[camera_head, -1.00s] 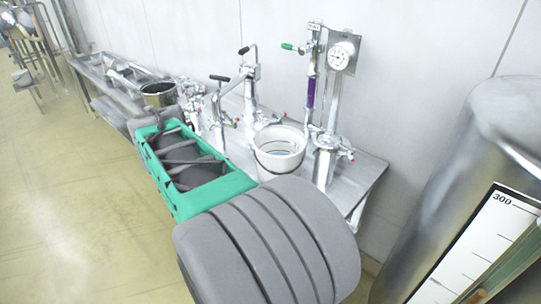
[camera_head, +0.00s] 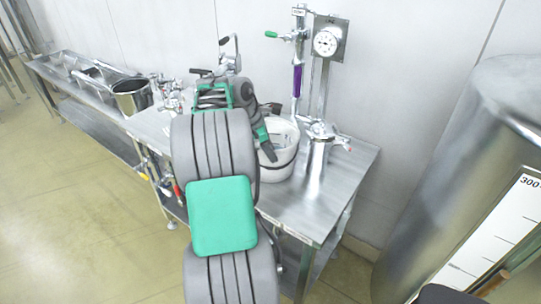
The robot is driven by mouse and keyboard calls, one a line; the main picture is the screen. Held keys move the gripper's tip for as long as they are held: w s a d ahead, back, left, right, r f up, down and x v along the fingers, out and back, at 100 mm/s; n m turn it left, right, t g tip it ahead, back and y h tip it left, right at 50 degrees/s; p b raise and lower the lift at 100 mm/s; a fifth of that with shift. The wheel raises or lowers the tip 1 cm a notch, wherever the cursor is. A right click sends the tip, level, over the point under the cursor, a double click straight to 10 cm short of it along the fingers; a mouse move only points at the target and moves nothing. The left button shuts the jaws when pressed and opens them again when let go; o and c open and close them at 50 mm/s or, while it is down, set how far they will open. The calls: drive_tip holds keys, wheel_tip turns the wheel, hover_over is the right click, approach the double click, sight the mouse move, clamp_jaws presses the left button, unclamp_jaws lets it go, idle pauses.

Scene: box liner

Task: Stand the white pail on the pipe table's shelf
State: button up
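The white pail (camera_head: 281,163) stands upright on the top of the metal pipe table (camera_head: 305,212), among the pipes. My grey and green arm reaches across the table. My gripper (camera_head: 268,150) is at the pail's left side, close to its rim. The arm hides part of the gripper and pail, so I cannot tell whether the fingers are open or shut, or touching. The table's lower shelf (camera_head: 176,209) shows only in part beneath the top, behind my arm.
A steel pot (camera_head: 131,96) sits to the left, by a sink table (camera_head: 70,72). A large steel tank (camera_head: 455,170) stands at the right. The floor at left is clear.

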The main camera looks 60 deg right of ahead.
sight(277, 168)
drive_tip(key=x, duration=0.6)
drive_tip(key=shift+d+f, duration=0.1)
drive_tip(key=shift+d, duration=0.15)
drive_tip(key=shift+c, duration=0.4)
clamp_jaws()
idle(0.5)
